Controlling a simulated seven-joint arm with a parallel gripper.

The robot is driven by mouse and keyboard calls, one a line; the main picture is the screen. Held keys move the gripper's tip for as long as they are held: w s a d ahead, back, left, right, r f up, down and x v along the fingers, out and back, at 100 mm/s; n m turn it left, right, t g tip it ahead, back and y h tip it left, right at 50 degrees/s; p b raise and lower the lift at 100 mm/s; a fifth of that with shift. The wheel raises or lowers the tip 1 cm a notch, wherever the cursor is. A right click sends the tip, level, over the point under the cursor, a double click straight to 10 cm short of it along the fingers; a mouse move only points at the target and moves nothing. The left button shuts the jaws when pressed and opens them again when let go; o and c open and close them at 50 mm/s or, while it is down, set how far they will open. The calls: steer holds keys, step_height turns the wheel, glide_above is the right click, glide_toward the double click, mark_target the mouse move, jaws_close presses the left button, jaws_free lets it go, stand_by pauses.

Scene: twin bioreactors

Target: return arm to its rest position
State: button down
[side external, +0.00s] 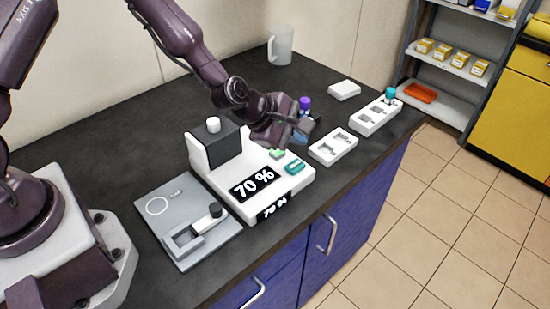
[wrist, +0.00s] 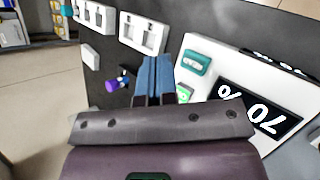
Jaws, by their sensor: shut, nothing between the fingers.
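My purple arm reaches over the black bench from the upper left in the side view. My gripper (side external: 312,124) hangs above the bench, beyond the white device's right end. In the wrist view its two blue-padded fingers (wrist: 153,77) are together, with nothing held between them. The white device (side external: 229,178) has a dark block and a display reading 70 %. A teal piece (side external: 294,166) and a green piece (side external: 277,153) sit on it; the teal piece also shows in the wrist view (wrist: 196,62). A purple-capped item (side external: 305,103) is partly hidden behind my gripper.
A white two-slot holder (side external: 333,147) and a longer white rack (side external: 375,117) with a teal-capped item (side external: 390,93) stand to the right. A white block (side external: 344,90) and a jug (side external: 280,46) are behind. A grey plate (side external: 187,216) lies at front left. Shelves stand far right.

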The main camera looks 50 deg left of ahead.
steer(key=s+m+g, duration=0.1)
steer(key=m, duration=0.1)
steer(key=s+f+m+g, duration=0.1)
steer(key=s+m, duration=0.1)
steer(key=s+m+g, duration=0.1)
steer(key=s+m, duration=0.1)
steer(key=shift+s+d+f+h, duration=0.1)
steer(key=shift+f+h, duration=0.2)
steer(key=shift+h, duration=0.1)
steer(key=s+a+r+m+y, duration=0.1)
steer(key=s+a+r+m, duration=0.3)
steer(key=s+r, duration=0.3)
steer(key=s+a+r+m+y, duration=0.2)
steer(key=s+r+m, duration=0.4)
steer(key=r, duration=0.3)
steer(key=s+a+r+m+y, duration=0.1)
steer(key=s+a+r+m, duration=0.4)
steer(key=s+r, duration=0.3)
steer(key=shift+s+a+r+t+y, duration=0.3)
steer(key=shift+s+r+y, duration=0.1)
steer(key=shift+r, duration=0.2)
stand_by(0.3)
